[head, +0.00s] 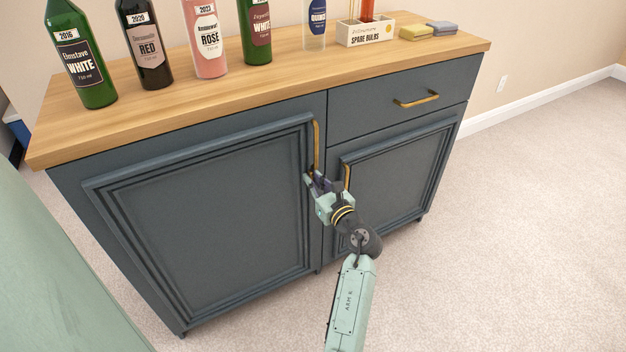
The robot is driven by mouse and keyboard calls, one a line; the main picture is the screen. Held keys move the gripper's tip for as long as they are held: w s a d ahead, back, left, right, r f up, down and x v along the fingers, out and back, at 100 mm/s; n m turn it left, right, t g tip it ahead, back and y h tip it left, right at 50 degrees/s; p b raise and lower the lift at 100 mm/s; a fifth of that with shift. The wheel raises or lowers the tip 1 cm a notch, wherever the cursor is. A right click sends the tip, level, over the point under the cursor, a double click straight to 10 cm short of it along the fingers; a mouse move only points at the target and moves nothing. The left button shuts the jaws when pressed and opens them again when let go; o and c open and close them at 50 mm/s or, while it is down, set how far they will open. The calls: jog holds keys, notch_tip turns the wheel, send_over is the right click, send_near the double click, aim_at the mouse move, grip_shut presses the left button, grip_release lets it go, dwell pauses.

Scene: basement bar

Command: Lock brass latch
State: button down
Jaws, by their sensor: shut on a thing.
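A dark blue-grey cabinet has a left door (205,215) and a smaller right door (405,170), both looking closed. A tall brass bar handle (316,145) stands upright near the left door's right edge. A second brass handle (347,176) shows on the right door, partly behind my gripper. My gripper (311,178) is at the lower end of the left door's handle, close to the seam between the doors. Its jaws are shut on a brass part there. The fingers hide most of it, so I cannot tell a separate latch from the handle end.
A drawer (445,85) with a brass pull (416,100) is above the right door. Carpet (500,260) is clear in front and right.

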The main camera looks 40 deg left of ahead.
jog(key=shift+r+p, duration=0.1)
jog(key=shift+p, duration=0.2)
jog(key=shift+w+d+f+m+p, duration=0.1)
jog(key=shift+m+p, duration=2.35)
jog(key=shift+m, duration=0.55)
jog(key=shift+w+a+f+m+p, duration=0.1)
jog(key=shift+f+m+p, duration=0.05)
jog(key=shift+m+p, duration=2.6)
jog(key=shift+w+d+f+m+p, duration=0.1)
jog(key=shift+m+p, duration=2.05)
jog(key=shift+m, duration=1.1)
jog(key=c, duration=1.7)
grip_release()
